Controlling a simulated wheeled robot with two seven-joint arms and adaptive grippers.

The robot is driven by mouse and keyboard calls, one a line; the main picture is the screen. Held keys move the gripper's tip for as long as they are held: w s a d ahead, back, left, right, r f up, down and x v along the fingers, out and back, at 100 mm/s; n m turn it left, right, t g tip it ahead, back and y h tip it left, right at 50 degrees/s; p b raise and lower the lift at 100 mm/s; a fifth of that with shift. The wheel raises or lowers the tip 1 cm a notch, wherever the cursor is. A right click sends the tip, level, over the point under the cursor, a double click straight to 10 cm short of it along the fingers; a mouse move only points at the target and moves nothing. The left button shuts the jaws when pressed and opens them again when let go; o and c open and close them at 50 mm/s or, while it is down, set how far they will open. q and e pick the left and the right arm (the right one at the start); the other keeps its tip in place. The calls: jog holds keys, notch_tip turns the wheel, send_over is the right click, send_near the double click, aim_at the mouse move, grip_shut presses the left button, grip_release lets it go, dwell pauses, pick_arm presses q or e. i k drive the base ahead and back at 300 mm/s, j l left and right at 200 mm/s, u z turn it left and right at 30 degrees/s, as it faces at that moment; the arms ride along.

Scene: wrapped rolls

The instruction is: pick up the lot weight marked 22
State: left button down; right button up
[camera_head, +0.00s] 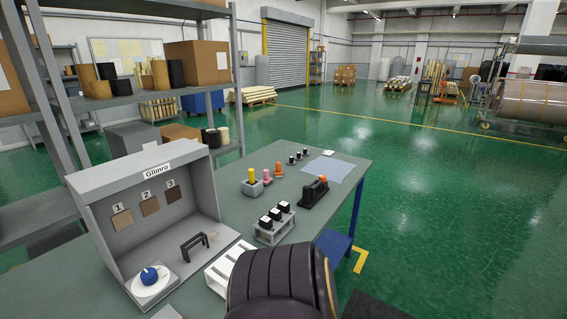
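Several small black pieces with white tops stand in a light grey rack (273,230) on the table; one piece (264,222) is at its near left, one (274,214) in its middle and one (285,206) at its far right. Any numbers on these pieces are too small to read, so I cannot tell which is marked 22. Neither of my grippers is in view.
The grey table (227,187) also bears a grey booth (116,190) labelled Glimro, a grey bin (257,187) with coloured pieces, a black holder (313,193) and a white slatted rack (230,268). A large dark ribbed shape covers the near table edge. Shelves stand left.

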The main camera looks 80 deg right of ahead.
aim_at(292, 162)
jog(key=k+l+z, duration=0.1)
jog(key=z, duration=0.3)
jog(key=k+l+z, duration=0.15)
jog(key=z, duration=0.3)
jog(key=k+l+z, duration=0.1)
jog(key=z, duration=0.3)
jog(key=l+z, duration=0.55)
jog(key=z, duration=0.3)
jog(key=l+z, duration=0.4)
jog(key=k+j, duration=0.05)
jog(key=j, duration=0.05)
